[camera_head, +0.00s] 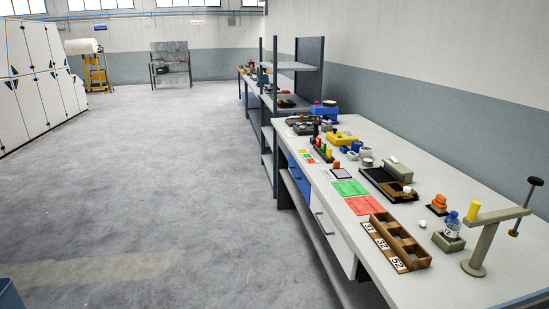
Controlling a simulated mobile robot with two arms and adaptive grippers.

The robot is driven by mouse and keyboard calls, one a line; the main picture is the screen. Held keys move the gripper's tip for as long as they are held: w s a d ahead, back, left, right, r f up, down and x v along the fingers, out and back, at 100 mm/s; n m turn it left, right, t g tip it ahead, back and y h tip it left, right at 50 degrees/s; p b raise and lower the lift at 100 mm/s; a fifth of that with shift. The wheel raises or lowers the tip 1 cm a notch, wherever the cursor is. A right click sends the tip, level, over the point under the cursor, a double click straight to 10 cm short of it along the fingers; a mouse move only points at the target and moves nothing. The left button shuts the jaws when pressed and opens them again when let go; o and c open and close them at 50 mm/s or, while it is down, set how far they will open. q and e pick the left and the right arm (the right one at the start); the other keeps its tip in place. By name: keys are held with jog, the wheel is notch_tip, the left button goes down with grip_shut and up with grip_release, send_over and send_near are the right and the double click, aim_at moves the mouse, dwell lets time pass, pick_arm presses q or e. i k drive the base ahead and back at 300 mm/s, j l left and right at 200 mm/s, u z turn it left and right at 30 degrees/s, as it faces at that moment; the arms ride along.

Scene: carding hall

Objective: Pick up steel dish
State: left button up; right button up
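I cannot single out the steel dish with certainty at this size. A small round grey object (367,162) stands near the middle of the long white workbench (310,180), close to some blue and white items, but I cannot tell whether it is a dish. Neither of my grippers shows in the head view.
The bench on the right holds a wooden compartment box (396,243), a dark tray (386,184), green (350,188) and red (365,205) sheets, and a grey T-shaped stand (487,240). Shelving (290,105) stands behind. The concrete floor (150,180) left of the bench is clear.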

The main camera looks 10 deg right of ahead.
aim_at(367, 162)
jog(key=i+j+z, duration=0.1)
jog(key=i+z, duration=0.35)
jog(key=i+j+z, duration=0.25)
jog(key=z, duration=0.2)
jog(key=i+j+z, duration=0.65)
jog(key=j+z, duration=0.25)
jog(key=l, duration=0.1)
